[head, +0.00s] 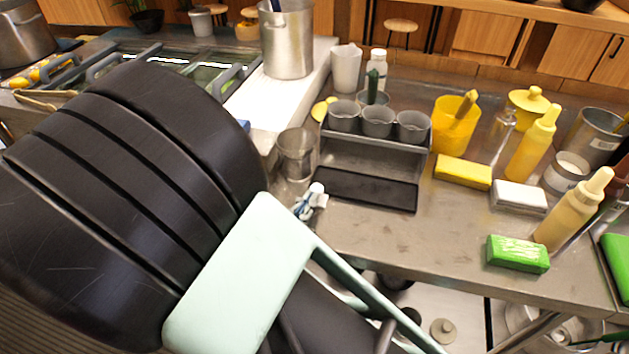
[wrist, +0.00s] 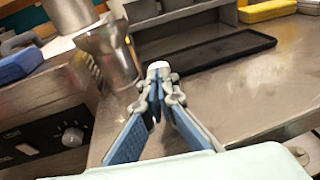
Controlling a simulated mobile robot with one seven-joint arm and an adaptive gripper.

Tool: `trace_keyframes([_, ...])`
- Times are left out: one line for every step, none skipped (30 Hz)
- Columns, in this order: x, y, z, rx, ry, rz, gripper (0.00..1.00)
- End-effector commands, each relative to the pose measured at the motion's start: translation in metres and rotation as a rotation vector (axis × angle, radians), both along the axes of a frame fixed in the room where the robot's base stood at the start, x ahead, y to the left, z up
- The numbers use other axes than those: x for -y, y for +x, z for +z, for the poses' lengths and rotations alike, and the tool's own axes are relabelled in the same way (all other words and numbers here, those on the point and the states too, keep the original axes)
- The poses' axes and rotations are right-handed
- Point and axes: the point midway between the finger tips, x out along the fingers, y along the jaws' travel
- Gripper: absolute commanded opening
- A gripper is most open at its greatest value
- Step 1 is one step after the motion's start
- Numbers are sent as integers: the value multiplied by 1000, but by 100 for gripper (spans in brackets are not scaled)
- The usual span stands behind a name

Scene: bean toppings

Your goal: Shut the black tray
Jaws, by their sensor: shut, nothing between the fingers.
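The black tray (head: 366,189) lies flat and empty at the front of the metal rack (head: 375,158), sticking out from under its shelf. In the wrist view the tray (wrist: 205,51) shows ahead and to the right of the fingers. My gripper (head: 316,191) is just off the tray's front left corner, apart from it as far as I can tell. In the wrist view my gripper (wrist: 159,70) has its fingertips together, with nothing between them. My arm hides the left part of the head view.
Grey cups (head: 378,121) stand on the rack's shelf. A metal cup (head: 295,155) stands left of the tray, close to my gripper. A yellow block (head: 463,171), a white block (head: 519,197) and a green block (head: 517,253) lie to the right. The counter before the tray is clear.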

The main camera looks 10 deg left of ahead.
Motion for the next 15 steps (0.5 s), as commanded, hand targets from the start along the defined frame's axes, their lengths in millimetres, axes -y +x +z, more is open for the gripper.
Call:
trace_keyframes([0, 0, 0, 0, 0, 0, 0])
trace_keyframes([0, 0, 0, 0, 0, 0, 0])
trace_keyframes([0, 0, 0, 0, 0, 0, 0])
trace_keyframes([0, 0, 0, 0, 0, 0, 0])
trace_keyframes([0, 2, 0, 0, 1, -1, 0])
trace_keyframes([0, 4, 0, 0, 1, -1, 0])
trace_keyframes([0, 8, 0, 1, 0, -2, 0])
trace_keyframes([0, 12, 0, 1, 1, -3, 0])
trace_keyframes([0, 19, 0, 1, 2, -5, 0])
trace_keyframes([1, 26, 0, 1, 1, -5, 0])
trace_keyframes([1, 33, 0, 0, 2, -7, 0])
trace_keyframes([1, 42, 0, 1, 3, -8, 0])
trace_keyframes([1, 49, 0, 2, 3, -7, 0])
trace_keyframes([2, 56, 0, 2, 3, -8, 0])
trace_keyframes([2, 64, -1, 2, 3, -6, 0])
